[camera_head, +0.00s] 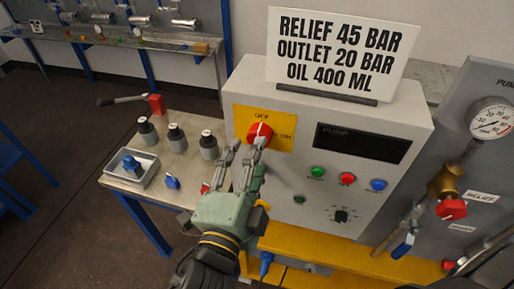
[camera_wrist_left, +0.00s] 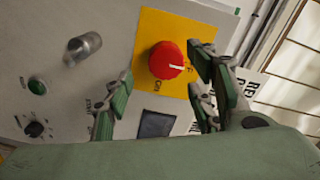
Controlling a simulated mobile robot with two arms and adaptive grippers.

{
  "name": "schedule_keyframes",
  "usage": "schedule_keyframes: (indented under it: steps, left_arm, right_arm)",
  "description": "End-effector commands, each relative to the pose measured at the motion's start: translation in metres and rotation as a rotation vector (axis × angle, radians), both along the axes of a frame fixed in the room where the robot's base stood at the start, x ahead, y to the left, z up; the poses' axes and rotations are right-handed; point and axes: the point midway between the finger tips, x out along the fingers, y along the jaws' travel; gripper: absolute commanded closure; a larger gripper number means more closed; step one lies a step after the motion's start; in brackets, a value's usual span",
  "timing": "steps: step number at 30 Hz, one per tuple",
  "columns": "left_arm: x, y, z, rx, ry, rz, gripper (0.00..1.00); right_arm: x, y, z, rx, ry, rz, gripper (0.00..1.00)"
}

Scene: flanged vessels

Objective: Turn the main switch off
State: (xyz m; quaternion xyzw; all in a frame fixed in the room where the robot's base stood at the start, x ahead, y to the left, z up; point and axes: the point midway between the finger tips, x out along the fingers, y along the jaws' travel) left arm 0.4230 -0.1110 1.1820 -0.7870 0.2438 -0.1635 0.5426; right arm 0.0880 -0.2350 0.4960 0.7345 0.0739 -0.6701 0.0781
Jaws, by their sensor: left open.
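The main switch is a red round knob (camera_head: 259,134) on a yellow plate (camera_head: 284,117) at the upper left of the grey panel box. OFF is printed above the knob and ON to its right. Its white mark points up towards OFF. My left gripper (camera_head: 243,149) is open at the knob, with its fingertips just below and beside it. In the left wrist view the knob (camera_wrist_left: 167,60) shows near the right fingertip, with the mark turned towards that finger. I cannot tell whether a finger touches it. My right gripper is not in view.
The panel has green (camera_head: 317,172), red (camera_head: 347,179) and blue (camera_head: 378,185) buttons and a black selector (camera_head: 341,215). A sign (camera_head: 341,53) stands on top. A small table (camera_head: 118,186) with several grey vessels is on the left. A gauge (camera_head: 491,117) and valves are on the right.

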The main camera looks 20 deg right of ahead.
Motion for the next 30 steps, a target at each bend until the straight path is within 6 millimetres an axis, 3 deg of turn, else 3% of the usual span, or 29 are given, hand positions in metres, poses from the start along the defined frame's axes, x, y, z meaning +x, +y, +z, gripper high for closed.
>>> schedule_keyframes:
  steps: [7,24,28,30]
  left_arm:
    - [-0.022,0.014,-0.001,0.002,0.003,0.000,0.49]
    - [-0.022,0.018,-0.002,-0.002,0.013,0.007,0.49]
    - [-0.008,0.043,-0.026,-0.042,0.144,0.084,0.49]
    - [0.001,0.072,-0.052,-0.087,0.284,0.169,0.49]
  right_arm:
    - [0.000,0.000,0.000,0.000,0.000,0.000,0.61]
    - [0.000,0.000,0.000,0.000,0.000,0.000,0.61]
    - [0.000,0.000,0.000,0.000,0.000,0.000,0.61]
    - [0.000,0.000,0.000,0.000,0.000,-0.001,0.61]
